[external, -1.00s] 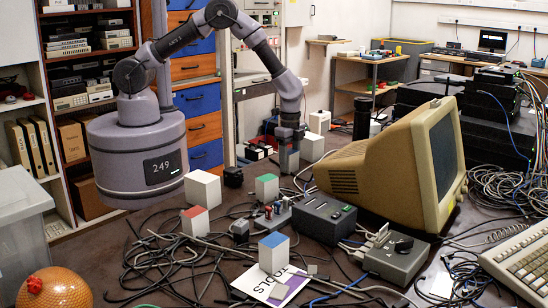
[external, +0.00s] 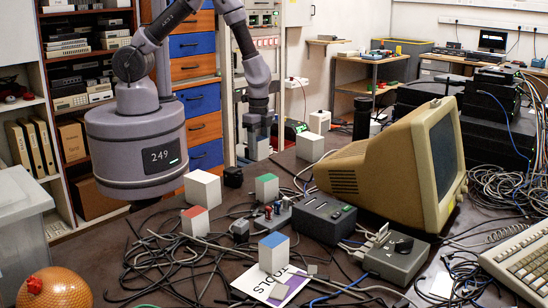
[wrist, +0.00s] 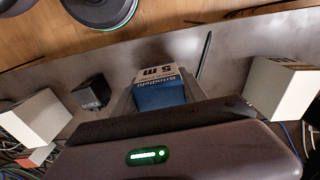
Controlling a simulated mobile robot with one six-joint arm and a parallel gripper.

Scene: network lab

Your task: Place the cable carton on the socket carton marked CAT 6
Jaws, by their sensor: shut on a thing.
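My gripper (external: 261,122) is over the far edge of the dark table, shut on a small carton (external: 259,149). In the wrist view this held carton (wrist: 160,92) shows a blue face and a pale face printed with a name and "5 m". Several pale cartons stand on the table, apart from my gripper: a plain white one (external: 202,189), another white one (external: 310,147), a red-topped one (external: 195,220), a green-topped one (external: 266,188) and a blue-topped one (external: 273,253). I cannot read CAT 6 on any of them.
Loose black cables (external: 170,258) cover the front left of the table. A small black cube (external: 233,177) stands beside the left white carton. Dark grey boxes (external: 323,216) and a beige monitor (external: 400,165) fill the right.

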